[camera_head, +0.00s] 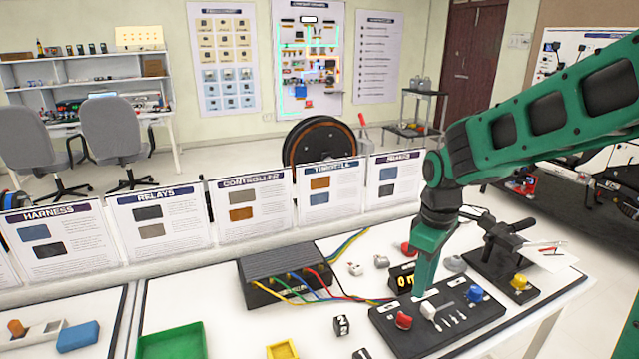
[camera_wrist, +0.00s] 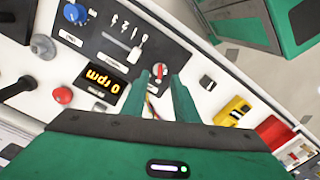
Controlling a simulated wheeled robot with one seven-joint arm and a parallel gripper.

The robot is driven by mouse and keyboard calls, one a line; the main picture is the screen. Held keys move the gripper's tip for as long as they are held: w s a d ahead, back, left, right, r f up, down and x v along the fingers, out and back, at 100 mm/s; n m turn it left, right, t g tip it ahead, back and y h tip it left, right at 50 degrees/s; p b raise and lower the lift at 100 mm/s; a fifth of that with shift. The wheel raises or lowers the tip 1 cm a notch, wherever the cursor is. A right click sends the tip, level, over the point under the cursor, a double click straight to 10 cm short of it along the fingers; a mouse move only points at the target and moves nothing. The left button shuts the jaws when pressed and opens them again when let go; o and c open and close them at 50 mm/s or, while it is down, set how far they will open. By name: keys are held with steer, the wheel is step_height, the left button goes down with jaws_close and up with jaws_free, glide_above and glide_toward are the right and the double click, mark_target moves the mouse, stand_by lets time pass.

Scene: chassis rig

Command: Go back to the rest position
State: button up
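My green gripper (camera_head: 421,288) hangs from my arm above the black control panel (camera_head: 400,347), close to the rpm display (camera_head: 403,277). In the wrist view my gripper (camera_wrist: 162,92) has its two fingers apart with nothing held between them. The panel's red knob (camera_wrist: 158,70) shows just beyond the fingertips; it is at the panel's left in the head view (camera_head: 403,319). A white slider (camera_head: 429,311), small switches and a blue knob (camera_head: 474,293) are on the panel. The display (camera_wrist: 103,80) reads "0 rpm" in the wrist view.
A black controller box (camera_head: 285,278) with coloured cables stands left of the panel. A throttle stand (camera_head: 497,248) with a yellow knob is at the right. Upright info boards (camera_head: 330,190) line the table's back.

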steer(key=s+d+r+m, duration=0.1)
steer(key=s+d+m, duration=0.6)
steer(key=s, duration=0.4)
steer(key=s+d+r+m, duration=0.2)
steer(key=s+d+m, duration=0.5)
steer(key=s, duration=0.4)
steer(key=shift+s+m, duration=0.25)
steer(key=shift+m, duration=0.25)
steer(key=shift+r, duration=0.1)
